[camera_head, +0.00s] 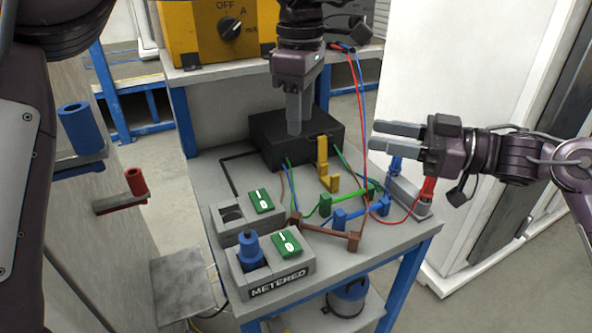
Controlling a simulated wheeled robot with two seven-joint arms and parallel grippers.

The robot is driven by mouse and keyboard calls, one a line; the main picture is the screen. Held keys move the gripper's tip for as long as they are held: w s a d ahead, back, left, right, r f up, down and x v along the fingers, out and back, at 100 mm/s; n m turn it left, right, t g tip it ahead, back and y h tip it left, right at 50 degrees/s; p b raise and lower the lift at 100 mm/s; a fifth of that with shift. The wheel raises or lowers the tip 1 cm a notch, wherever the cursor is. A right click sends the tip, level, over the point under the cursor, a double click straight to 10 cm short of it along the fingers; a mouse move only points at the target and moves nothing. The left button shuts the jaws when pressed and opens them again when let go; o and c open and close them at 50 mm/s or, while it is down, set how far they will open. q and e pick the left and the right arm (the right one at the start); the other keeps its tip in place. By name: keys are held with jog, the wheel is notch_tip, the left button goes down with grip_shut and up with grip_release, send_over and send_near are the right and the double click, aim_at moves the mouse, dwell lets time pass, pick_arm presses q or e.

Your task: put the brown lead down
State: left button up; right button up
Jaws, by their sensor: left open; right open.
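The brown lead (325,231) lies on the grey bench top near its front edge, a bar with an upright block at each end. No gripper touches it. My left gripper (294,128) points down over the black box (268,140), well behind the brown lead; its fingers overlap in this view and nothing shows held in them. My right gripper (373,137) is open and empty, fingers pointing left above the bench's right side, behind and above the brown lead.
Green (350,197) and blue (360,212) leads lie behind the brown one. A yellow piece (323,158) stands by the box. A metered socket unit (283,277) with a blue plug is front left. A red wire (361,120) hangs between the grippers. A yellow meter (205,32) stands behind.

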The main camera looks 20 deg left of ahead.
notch_tip(320, 180, up, 10)
jog(key=p, duration=0.8)
jog(key=shift+p, duration=0.4)
jog(key=shift+o, duration=0.7)
jog(key=o, duration=0.7)
jog(key=shift+c, duration=0.2)
jog(key=d, duration=1.2)
jog(key=shift+f, duration=0.4)
jog(key=shift+d, duration=0.1)
